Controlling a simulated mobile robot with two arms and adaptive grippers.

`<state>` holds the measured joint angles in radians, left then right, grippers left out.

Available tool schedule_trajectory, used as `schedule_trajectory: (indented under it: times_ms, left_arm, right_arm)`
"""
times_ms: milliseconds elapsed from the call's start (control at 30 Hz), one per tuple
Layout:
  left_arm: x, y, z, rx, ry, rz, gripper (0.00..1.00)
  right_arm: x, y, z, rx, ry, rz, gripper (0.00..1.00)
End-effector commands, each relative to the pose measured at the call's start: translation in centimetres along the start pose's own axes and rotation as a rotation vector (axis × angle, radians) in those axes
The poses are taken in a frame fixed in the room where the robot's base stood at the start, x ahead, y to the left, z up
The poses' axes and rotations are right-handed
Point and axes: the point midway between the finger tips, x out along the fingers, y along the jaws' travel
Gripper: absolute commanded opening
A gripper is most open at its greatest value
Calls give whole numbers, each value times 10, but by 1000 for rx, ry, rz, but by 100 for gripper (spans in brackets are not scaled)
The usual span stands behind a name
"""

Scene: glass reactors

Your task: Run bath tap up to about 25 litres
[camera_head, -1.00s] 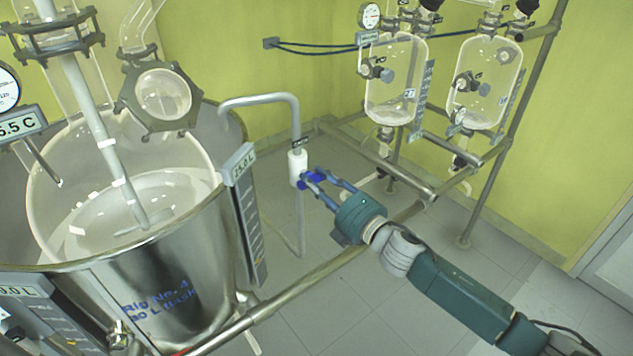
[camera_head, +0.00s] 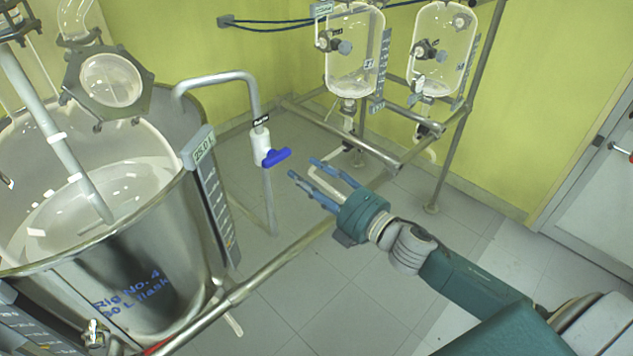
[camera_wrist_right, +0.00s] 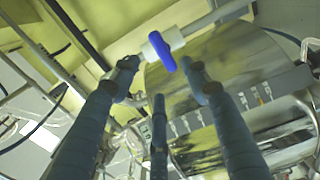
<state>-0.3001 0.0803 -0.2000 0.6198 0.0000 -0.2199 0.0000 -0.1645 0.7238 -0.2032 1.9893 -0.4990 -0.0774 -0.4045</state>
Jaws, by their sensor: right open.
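The bath tap (camera_head: 263,147) is a white valve body on a grey bent pipe with a blue lever handle (camera_head: 276,158). The pipe's spout hooks over the rim of the steel bath (camera_head: 140,285). The lever points out to the right, toward my right gripper. My right gripper (camera_head: 302,169) is open and empty, apart from the handle, a little right of and below it. In the right wrist view, the blue handle (camera_wrist_right: 163,52) shows beyond and between the open fingers (camera_wrist_right: 163,75). My left gripper is not in view.
A glass reactor vessel stands inside the bath, with a clamp ring (camera_head: 108,80) above. Two glass vessels (camera_head: 355,55) hang on a pipe frame at the back. A steel rail (camera_head: 265,280) crosses in front of the tap. A door (camera_head: 600,175) is at right.

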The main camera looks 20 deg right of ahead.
Motion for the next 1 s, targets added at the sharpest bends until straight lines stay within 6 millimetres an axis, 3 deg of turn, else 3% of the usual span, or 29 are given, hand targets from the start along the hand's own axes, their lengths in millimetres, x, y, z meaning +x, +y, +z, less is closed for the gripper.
schedule_trajectory:
  times_ms: [233, 800, 867, 933, 1000]
  left_arm:
    - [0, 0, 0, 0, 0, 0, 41]
    - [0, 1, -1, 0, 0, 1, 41]
    - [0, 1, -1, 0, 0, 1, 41]
    - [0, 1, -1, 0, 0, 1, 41]
    - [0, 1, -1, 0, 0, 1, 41]
  right_arm:
    - [-23, 0, 0, 1, -1, 0, 46]
    - [-24, -2, 2, 5, -5, -3, 46]
    - [-24, -11, 6, 22, -18, -16, 46]
    - [-25, -33, 18, 65, -50, -46, 46]
    - [-29, -67, 35, 132, -103, -94, 46]
